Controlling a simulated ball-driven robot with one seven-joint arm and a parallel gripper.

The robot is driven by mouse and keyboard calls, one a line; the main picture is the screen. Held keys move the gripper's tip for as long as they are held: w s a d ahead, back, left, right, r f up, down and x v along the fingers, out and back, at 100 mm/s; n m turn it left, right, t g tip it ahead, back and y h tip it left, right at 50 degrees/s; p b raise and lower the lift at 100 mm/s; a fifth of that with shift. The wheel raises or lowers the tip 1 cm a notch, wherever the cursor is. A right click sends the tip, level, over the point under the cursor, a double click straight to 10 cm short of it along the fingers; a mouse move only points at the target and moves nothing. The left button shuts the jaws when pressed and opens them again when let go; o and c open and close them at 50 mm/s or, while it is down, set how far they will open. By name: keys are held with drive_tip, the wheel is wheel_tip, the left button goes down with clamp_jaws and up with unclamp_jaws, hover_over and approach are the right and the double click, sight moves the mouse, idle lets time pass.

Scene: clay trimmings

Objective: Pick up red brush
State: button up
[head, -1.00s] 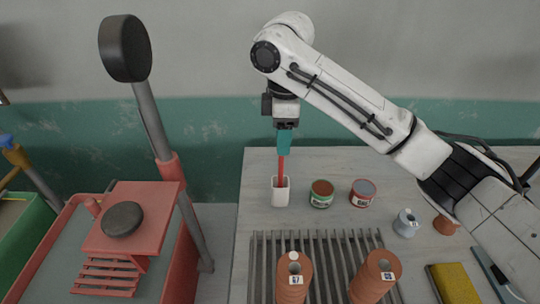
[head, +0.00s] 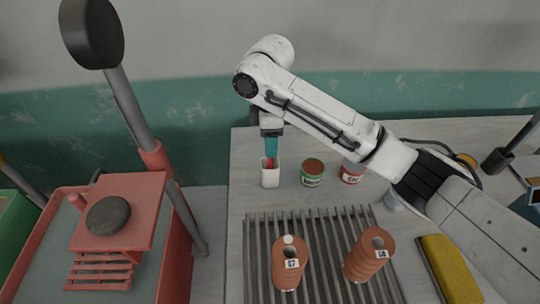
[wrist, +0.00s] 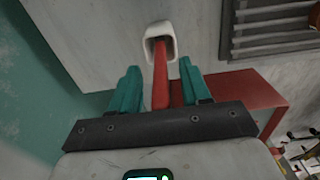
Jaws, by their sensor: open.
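The red brush (head: 269,163) stands in a white cup (head: 270,180) near the left edge of the table. Only a short red piece of it shows above the cup in the head view. My gripper (head: 271,150) points down just above the cup, its teal fingers close to the rim. In the wrist view the red brush (wrist: 160,78) runs out of the white cup (wrist: 160,30) and lies between the two teal fingers of my gripper (wrist: 159,88). The fingers are apart, with a gap on each side of the brush. The brush's lower end is hidden in the cup.
A green-labelled tin (head: 313,179) and a red-labelled tin (head: 351,173) stand right of the cup. In front, a grey slatted rack (head: 256,240) bears two brown ringed stacks (head: 287,275). A yellow block (head: 450,270) lies at right. A red cart (head: 172,265) stands left.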

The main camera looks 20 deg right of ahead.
drive_tip(key=shift+f, duration=0.7)
drive_tip(key=shift+c, duration=0.4)
clamp_jaws()
